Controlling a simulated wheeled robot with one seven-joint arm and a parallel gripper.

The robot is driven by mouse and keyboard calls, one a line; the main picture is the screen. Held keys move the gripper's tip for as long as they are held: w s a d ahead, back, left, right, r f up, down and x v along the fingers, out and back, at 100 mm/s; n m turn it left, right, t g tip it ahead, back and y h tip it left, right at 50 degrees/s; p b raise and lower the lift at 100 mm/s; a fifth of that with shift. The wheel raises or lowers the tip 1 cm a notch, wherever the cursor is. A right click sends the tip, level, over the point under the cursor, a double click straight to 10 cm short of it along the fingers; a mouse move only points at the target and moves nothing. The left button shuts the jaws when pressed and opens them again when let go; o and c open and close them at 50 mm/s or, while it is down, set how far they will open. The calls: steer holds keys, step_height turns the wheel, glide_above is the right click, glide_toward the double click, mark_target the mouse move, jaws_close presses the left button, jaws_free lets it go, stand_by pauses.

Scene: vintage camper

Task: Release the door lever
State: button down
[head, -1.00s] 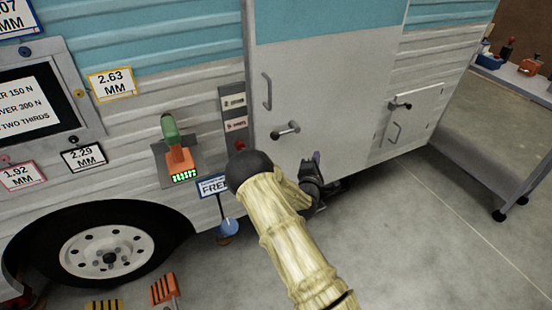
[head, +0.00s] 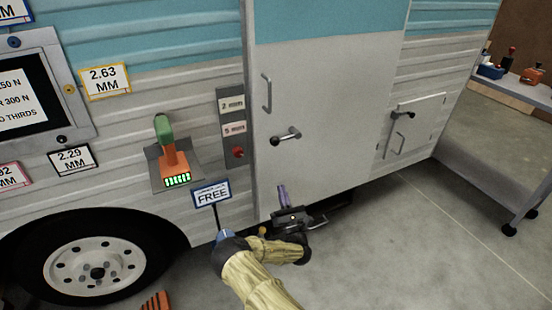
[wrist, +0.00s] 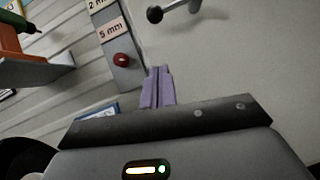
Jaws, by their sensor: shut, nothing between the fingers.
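The door lever (head: 286,136) is a short metal bar with a dark round knob at its left end, on the white camper door (head: 330,110). In the wrist view the lever (wrist: 172,10) shows at the top edge, partly cut off, with its dark knob to the left. My gripper (head: 282,190) is below the lever, in front of the door's lower part, with its purple fingers pointing up. In the wrist view the gripper's fingers (wrist: 158,80) are together, with nothing between them. They are apart from the lever.
A panel with a red button (head: 238,153) is left of the door. An orange and green tool (head: 171,155) sits on a bracket further left. A FREE sign (head: 211,194) stands near the wheel. A door handle (head: 267,93) is above the lever.

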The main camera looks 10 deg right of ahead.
steer(key=s+d+r+b+x, duration=0.1)
steer(key=r+x, duration=0.1)
steer(key=x, duration=1)
steer(key=shift+w+r, duration=0.15)
steer(key=shift+r, duration=0.2)
steer(key=shift+a+r, duration=0.15)
steer(key=shift+a, duration=0.05)
